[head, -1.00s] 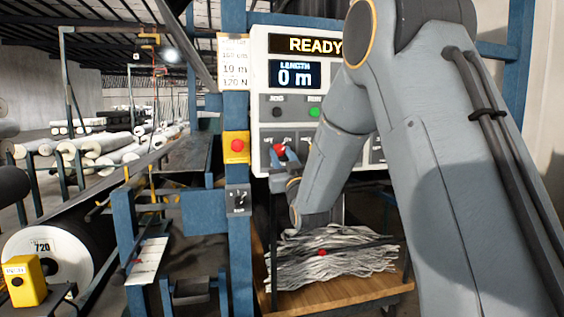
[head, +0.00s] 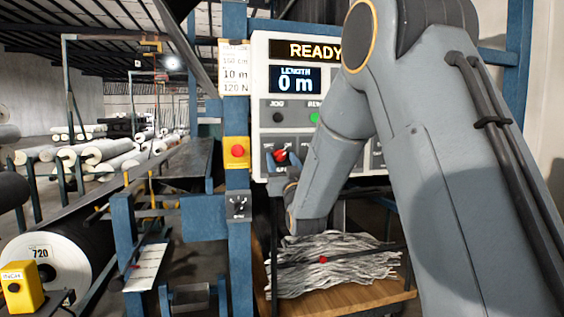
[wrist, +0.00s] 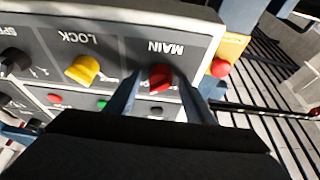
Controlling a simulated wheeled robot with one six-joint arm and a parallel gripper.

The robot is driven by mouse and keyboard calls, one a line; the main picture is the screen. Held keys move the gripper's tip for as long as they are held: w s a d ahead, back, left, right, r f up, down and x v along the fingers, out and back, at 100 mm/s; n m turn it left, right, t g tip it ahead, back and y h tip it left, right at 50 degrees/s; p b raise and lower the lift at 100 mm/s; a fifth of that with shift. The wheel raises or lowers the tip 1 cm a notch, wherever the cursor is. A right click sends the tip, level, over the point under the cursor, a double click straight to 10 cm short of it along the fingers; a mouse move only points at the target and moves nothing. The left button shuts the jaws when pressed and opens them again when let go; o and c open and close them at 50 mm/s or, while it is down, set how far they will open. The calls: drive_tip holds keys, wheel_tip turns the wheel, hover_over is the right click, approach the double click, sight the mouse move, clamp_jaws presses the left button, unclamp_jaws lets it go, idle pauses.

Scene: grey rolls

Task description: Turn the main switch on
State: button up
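The main switch is a red rotary knob (head: 280,156) at the lower left of the control panel, partly covered by my gripper (head: 283,163) in the head view. In the wrist view the panel appears upside down, and the red main switch (wrist: 160,78) sits by the label MAIN. My gripper (wrist: 160,90) has one finger on each side of this knob, with a gap between them. The fingers look open around it; I cannot tell whether either touches it. The knob's exact setting is hard to read.
A yellow LOCK knob (wrist: 83,70) is beside the main switch. A yellow box with a red button (head: 237,152) is on the blue post. The display reads READY (head: 308,50), and the length display (head: 295,79) reads 0 m. Grey strips (head: 335,265) lie on a shelf below.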

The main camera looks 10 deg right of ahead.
drive_tip(key=b+v, duration=0.1)
drive_tip(key=v, duration=0.6)
drive_tip(key=shift+s+f, duration=0.2)
drive_tip(key=shift+s, duration=0.15)
drive_tip(key=s+f+g+p, duration=0.2)
drive_tip(key=s+f+g, duration=0.35)
drive_tip(key=f, duration=0.35)
drive_tip(key=s+f+g+p, duration=0.1)
drive_tip(key=s+f+g, duration=0.45)
drive_tip(key=f, duration=0.45)
drive_tip(key=s+f+g, duration=0.2)
drive_tip(key=s+g, duration=0.1)
drive_tip(key=s, duration=0.5)
drive_tip(key=s+f+g+p, duration=0.1)
drive_tip(key=s+g, duration=0.3)
drive_tip(key=s, duration=0.5)
drive_tip(key=s+f+g+p, duration=0.1)
drive_tip(key=s+f+g, duration=0.2)
drive_tip(key=s, duration=0.6)
drive_tip(key=shift+d+g+h, duration=0.35)
drive_tip(key=shift+g+h, duration=0.05)
drive_tip(key=shift+g, duration=0.3)
drive_tip(key=shift+s, duration=0.1)
